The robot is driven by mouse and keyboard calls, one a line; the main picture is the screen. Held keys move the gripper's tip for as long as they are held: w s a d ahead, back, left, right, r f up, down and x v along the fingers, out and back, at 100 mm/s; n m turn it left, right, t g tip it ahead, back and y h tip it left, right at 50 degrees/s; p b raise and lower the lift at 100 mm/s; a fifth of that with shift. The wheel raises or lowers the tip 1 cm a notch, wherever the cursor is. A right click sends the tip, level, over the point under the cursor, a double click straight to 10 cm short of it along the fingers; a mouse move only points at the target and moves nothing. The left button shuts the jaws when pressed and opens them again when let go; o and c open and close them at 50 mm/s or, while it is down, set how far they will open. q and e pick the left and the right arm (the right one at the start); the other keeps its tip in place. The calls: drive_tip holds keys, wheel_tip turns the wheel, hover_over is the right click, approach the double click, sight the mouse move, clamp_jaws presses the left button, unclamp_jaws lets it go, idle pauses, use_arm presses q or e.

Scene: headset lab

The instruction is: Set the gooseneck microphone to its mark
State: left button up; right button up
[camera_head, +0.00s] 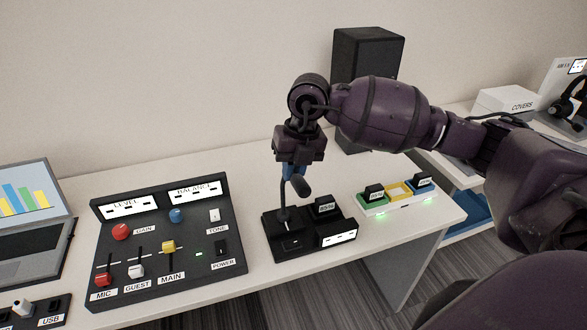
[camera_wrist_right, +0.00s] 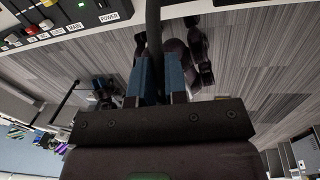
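The gooseneck microphone has a black base (camera_head: 285,251) on the desk, right of the mixer. Its thin dark neck (camera_head: 283,205) rises from the base, and its dark head (camera_head: 301,186) hangs to the right, just below my right gripper (camera_head: 290,172). The gripper's blue fingers point down at the upper neck. In the wrist view the dark neck (camera_wrist_right: 153,35) runs between the blue fingers, which appear closed on it. The base carries a small upright black label and a white front label; I cannot read a mark clearly. My left gripper is out of view.
The mixer (camera_head: 150,275) with knobs and sliders stands left of the base. A laptop (camera_head: 35,220) is at far left. A tray (camera_head: 405,204) of green, yellow and blue sections lies right. A black speaker (camera_head: 367,60) stands behind my right arm. The desk's front edge is close to the base.

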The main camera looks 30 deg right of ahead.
drive_tip(key=o, duration=0.5)
drive_tip(key=shift+c, duration=0.2)
wheel_tip(320, 180, up, 11)
drive_tip(key=d, duration=0.2)
drive_tip(key=shift+s, duration=0.25)
drive_tip(key=shift+f, duration=0.15)
drive_tip(key=shift+s, duration=0.1)
